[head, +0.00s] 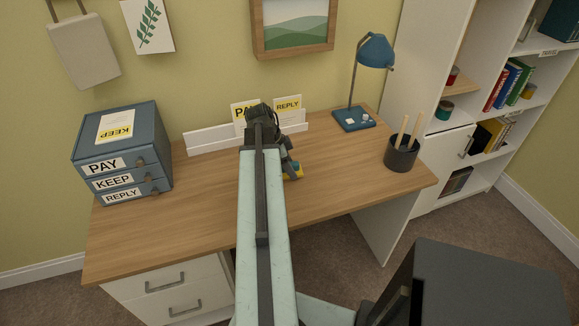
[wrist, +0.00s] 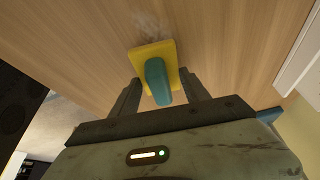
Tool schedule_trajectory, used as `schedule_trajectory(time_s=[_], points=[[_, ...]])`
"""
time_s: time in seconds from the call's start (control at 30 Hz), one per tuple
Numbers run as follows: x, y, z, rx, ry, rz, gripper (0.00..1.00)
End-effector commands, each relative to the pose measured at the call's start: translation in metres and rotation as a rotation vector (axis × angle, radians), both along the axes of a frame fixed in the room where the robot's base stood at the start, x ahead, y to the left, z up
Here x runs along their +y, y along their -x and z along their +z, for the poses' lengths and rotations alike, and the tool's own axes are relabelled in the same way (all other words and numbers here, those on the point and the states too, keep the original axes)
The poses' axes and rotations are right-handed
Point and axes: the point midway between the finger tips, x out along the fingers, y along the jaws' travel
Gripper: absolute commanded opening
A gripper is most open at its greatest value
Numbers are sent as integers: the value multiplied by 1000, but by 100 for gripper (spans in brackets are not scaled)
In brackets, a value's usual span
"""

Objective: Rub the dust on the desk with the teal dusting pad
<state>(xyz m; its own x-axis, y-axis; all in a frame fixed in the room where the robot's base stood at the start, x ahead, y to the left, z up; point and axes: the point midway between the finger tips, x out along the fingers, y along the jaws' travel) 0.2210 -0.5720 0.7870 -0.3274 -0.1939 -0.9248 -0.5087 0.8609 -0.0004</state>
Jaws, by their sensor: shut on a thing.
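The dusting pad, a yellow block with a teal grip (wrist: 157,82), is held between the two fingers of my gripper (wrist: 158,88) in the wrist view. Its yellow base (wrist: 150,53) is flat toward the desk; I cannot tell whether it touches. A pale dust smudge (wrist: 148,20) lies on the wood just beyond the pad. In the head view, the wooden desk (head: 205,220) spans the middle. The dust is hidden there.
A white letter rack (head: 210,138) with PAY and REPLY cards stands behind my gripper. A blue drawer box (head: 120,150) is at the left. A blue lamp (head: 354,118) and a dark pen cup (head: 401,155) stand at the right. The desk's front left is clear.

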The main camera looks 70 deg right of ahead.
Motion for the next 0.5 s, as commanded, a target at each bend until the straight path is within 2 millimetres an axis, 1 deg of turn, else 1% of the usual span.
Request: schedule_trajectory(time_s=[0.5], points=[[0,-1,-11,0,0,2,22]])
